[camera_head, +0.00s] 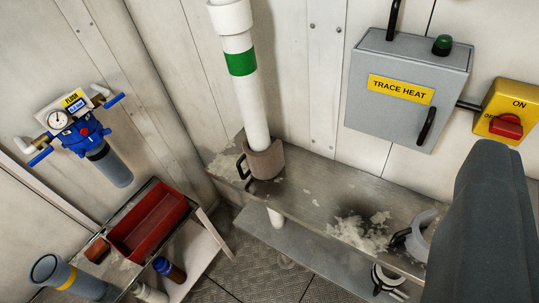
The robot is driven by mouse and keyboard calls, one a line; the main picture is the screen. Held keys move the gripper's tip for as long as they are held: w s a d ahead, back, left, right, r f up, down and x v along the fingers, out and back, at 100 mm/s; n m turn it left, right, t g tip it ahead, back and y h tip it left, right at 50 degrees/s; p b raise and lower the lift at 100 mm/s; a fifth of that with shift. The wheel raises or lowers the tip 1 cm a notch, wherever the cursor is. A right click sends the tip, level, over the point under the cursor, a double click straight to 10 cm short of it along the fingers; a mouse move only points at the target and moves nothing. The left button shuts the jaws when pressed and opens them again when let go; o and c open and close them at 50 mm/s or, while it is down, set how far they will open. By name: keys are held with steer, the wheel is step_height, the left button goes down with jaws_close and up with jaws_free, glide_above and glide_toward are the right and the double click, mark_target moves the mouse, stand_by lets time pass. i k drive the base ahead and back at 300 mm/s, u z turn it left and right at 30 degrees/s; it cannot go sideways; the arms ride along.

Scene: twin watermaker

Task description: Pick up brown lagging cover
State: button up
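The brown lagging cover (265,161) is a short curved shell with a black handle on its left side. It sits at the foot of the white vertical pipe (252,105), where the pipe meets the worn metal shelf. I cannot tell whether it wraps fully around the pipe. A large dark grey part of mine (482,225), which looks like my gripper, fills the lower right, well to the right of the cover and apart from it. Its fingertips cannot be made out, and nothing held shows.
A grey curved shell (421,232) lies at the shelf's right end; a white one (388,278) is below. A grey TRACE HEAT box (408,95) and yellow switch (507,110) hang above. A red tray (150,222) and bottles stand lower left; a blue filter (82,133) is on the left wall.

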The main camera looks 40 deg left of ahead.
mark_target(265, 165)
steer(key=u, duration=1.6)
steer(key=k, duration=1.3)
steer(key=z, duration=0.45)
steer(key=i, duration=1.25)
steer(key=u, duration=0.1)
